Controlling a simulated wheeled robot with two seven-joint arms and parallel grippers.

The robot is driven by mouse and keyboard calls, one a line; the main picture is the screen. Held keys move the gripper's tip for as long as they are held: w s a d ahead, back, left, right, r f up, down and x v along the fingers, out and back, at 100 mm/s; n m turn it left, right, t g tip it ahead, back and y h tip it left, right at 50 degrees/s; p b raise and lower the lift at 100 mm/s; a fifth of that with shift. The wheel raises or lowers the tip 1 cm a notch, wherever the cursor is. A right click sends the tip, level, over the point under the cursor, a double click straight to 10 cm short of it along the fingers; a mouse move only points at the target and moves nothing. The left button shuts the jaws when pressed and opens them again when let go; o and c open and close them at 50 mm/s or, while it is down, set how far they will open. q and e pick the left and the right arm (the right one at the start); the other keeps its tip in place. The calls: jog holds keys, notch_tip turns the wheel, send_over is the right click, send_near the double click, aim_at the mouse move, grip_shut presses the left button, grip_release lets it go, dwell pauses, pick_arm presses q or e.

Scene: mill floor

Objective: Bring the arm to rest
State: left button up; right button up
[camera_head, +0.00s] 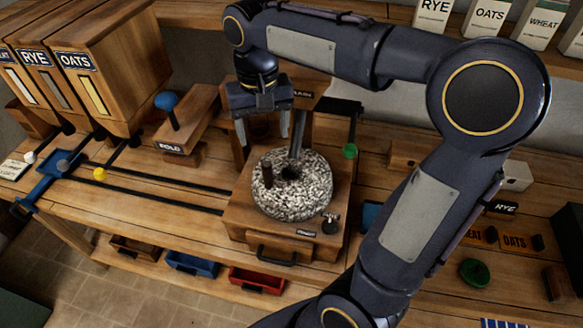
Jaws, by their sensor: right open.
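My right arm comes in from the lower right, rises to a large dark elbow and reaches left across the top of the view. My right gripper (263,130) points down with its fingers apart. It appears just behind and above the round speckled millstone (312,184), and I see nothing between its fingers. The millstone sits on a wooden mill box (262,222) with a dark upright peg on the stone. A grey spout or rod (297,135) stands beside the gripper; I cannot tell whether they touch. My left gripper is not in view.
Wooden hoppers marked RYE (47,75) and OATS (112,62) stand at the left. A blue-knobbed lever (167,101) is left of the gripper. A green knob (350,151) is at its right. Labelled packets (488,18) line the back shelf. Coloured bins (257,281) sit below.

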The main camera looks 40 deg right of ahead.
dwell(0.4)
jog(key=shift+s+f, duration=0.2)
jog(key=shift+s, duration=0.15)
jog(key=s+a+f+n+t+y+b, duration=0.1)
jog(key=s+a+f+t+y+b, duration=0.1)
jog(key=s+f, duration=0.3)
jog(key=s+a+f+n+t+y+b, duration=0.1)
jog(key=s+a+f+t+b, duration=0.1)
jog(key=s+f, duration=0.4)
jog(key=s+t, duration=0.1)
jog(key=s, duration=0.4)
jog(key=shift+f+t+y, duration=0.3)
jog(key=shift+y, duration=0.1)
jog(key=shift+a, duration=0.1)
jog(key=shift+c, duration=0.4)
